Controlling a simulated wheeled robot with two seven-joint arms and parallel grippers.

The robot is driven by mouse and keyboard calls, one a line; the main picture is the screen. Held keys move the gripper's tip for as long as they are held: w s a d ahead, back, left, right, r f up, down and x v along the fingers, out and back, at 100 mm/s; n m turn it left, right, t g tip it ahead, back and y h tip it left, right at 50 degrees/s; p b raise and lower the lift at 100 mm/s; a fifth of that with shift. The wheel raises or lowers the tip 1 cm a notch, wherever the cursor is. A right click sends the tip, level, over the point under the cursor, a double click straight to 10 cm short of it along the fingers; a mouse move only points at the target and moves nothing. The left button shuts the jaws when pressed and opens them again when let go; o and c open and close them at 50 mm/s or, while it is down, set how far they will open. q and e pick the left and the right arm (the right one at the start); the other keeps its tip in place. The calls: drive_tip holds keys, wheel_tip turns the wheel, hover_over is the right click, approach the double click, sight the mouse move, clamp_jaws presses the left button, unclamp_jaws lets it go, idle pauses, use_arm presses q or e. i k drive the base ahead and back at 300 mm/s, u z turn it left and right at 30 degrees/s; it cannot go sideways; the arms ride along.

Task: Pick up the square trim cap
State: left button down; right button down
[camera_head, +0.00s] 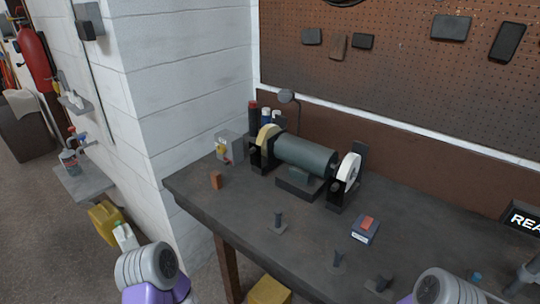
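I cannot tell for certain which thing is the square trim cap. A small red piece (367,222) lies on top of a blue-grey box (363,234) on the right half of the bench. A small orange-brown block (215,180) stands near the bench's left edge. Parts of my two arms show at the bottom edge, but neither gripper is in view.
A bench grinder (305,155) stands at the back of the dark bench (240,208). A grey switch box (229,147) and several bottles stand beside it. A small blue thing (476,277) is at the front right. The bench between grinder and pegs is mostly clear.

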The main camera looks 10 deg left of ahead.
sight(278, 226)
drive_tip(key=u, duration=1.8)
drive_tip(key=i, duration=1.15)
drive_tip(key=z, duration=3.15)
